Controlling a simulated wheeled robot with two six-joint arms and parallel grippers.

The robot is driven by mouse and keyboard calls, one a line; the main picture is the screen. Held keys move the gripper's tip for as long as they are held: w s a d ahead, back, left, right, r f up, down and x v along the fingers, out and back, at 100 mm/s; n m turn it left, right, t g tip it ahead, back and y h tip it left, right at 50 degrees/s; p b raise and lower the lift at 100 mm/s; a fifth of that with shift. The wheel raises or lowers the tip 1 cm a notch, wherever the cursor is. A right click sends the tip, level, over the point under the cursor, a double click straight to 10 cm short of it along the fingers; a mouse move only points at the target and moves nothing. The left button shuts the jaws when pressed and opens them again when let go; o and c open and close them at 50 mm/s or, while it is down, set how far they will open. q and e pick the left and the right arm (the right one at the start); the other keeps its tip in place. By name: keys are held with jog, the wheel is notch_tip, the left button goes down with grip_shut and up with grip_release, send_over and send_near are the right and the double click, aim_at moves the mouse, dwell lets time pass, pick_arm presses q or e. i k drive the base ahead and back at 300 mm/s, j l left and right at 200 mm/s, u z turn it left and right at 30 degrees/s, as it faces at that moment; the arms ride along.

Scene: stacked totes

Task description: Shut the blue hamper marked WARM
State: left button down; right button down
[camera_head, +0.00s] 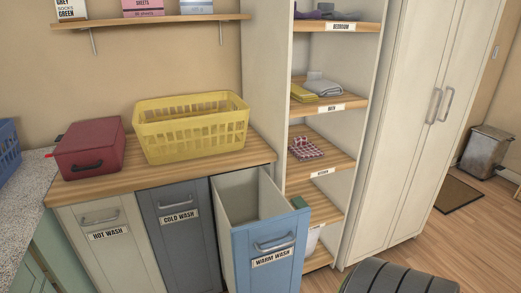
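The blue hamper (268,258) has a front panel marked WARM WASH and a metal bar handle (273,244). It is pulled out from the cabinet under the wooden counter, and its pale open inside (240,199) shows from above. Its inside looks empty, though the bottom is partly hidden. It stands to the right of the grey COLD WASH hamper (178,236) and the cream HOT WASH hamper (103,246), which both sit flush.
A yellow basket (193,129) and a red box (90,148) stand on the counter (113,183). An open shelf unit (324,166) is right of the blue hamper, with a tall cream cupboard (401,130) beside it. The floor (455,239) at right is mostly clear.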

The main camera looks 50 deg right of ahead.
aim_at(263, 240)
jog(key=z, duration=1.75)
